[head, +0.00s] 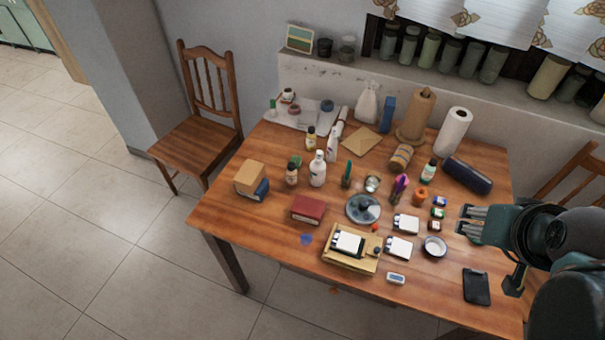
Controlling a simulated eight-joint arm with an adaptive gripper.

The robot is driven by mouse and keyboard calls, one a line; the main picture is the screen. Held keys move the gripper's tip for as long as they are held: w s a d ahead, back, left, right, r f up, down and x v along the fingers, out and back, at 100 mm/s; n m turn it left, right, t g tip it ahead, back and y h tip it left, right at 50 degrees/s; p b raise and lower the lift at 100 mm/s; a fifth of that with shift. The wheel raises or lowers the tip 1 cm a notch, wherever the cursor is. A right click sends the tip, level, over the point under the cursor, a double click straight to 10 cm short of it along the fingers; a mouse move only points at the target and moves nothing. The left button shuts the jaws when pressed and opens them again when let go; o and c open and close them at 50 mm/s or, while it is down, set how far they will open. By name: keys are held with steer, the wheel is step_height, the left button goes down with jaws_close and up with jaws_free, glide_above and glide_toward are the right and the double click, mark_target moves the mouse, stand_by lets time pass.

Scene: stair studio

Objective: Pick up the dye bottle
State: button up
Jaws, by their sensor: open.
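Several bottles stand upright on the wooden table (250,215), and I cannot tell for sure which is the dye bottle. A small amber bottle (292,176) with a dark cap stands left of a larger white bottle (318,172). A small dark bottle (311,139) with a yellowish label stands behind them. A bottle with a green and white label (428,171) stands at the right, in front of a paper towel roll. My gripper (463,219) is open at the table's right side, fingers pointing left, apart from these bottles. Nothing shows between its fingers.
A stamp block on a wooden tray (336,259), white pads (399,247), a round dish (363,208) and small jars (438,212) crowd the middle. A red box (308,209) lies in front. A black phone-like slab (476,287) lies near right.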

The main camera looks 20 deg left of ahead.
steer(key=shift+w, duration=0.1)
steer(key=w+a+f+n+t+h+b, duration=0.1)
steer(key=w+a+f+n, duration=0.4)
steer(key=w+a+n, duration=0.5)
steer(key=w+a+f+n+t+h+b, duration=0.15)
steer(key=w+a+f+n, duration=0.35)
steer(key=w+a+n, duration=0.6)
steer(key=n+t+y+b, duration=0.3)
steer(key=n+t, duration=0.2)
steer(key=n, duration=1)
glide_toward(290, 169)
steer(key=x, duration=0.3)
steer(key=shift+w+a+f+h, duration=0.1)
steer(key=shift+w+f+h, duration=0.1)
steer(key=shift+w+h, duration=0.1)
steer(key=shift+w, duration=0.1)
steer(key=shift+x, duration=1.25)
